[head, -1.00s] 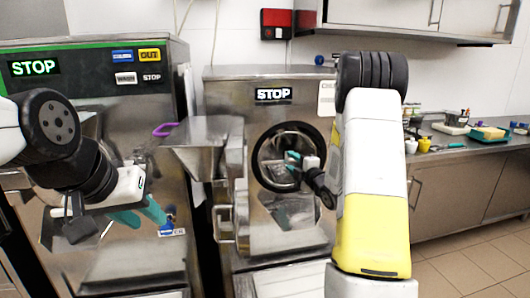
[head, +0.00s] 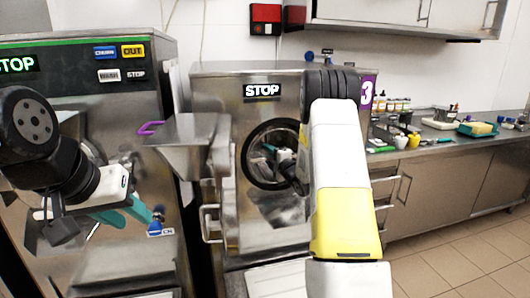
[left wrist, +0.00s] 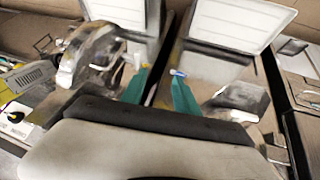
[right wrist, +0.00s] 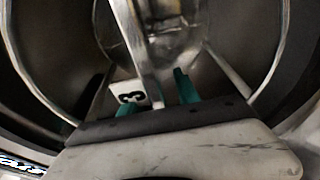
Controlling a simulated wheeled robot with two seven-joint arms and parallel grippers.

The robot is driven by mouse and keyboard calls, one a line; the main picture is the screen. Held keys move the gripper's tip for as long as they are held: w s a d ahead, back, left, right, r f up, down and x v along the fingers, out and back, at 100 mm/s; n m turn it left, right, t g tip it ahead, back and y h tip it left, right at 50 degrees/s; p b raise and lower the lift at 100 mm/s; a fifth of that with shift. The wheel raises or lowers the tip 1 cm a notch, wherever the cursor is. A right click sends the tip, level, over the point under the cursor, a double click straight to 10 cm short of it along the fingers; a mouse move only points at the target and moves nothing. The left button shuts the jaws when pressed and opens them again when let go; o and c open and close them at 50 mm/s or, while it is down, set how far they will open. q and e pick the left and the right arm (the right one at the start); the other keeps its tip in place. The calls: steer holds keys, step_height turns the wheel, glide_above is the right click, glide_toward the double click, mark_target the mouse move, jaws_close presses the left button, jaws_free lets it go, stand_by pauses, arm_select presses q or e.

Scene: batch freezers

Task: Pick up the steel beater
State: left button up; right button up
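The steel beater (right wrist: 140,45) shows in the right wrist view as a shiny metal bar and curved pieces inside the round drum opening; its far parts are unclear. In the head view the drum opening (head: 254,172) is in the middle freezer, partly covered by my right arm. My right gripper (right wrist: 158,98) is in the opening, its teal fingers apart on either side of the bar; I cannot tell whether they touch it. It also shows in the head view (head: 273,152). My left gripper (head: 141,214) is open and empty before the left freezer; its fingers also show apart in the left wrist view (left wrist: 160,90).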

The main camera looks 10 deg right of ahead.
jaws_close()
steer(key=shift+r, duration=0.1)
stand_by(1.2)
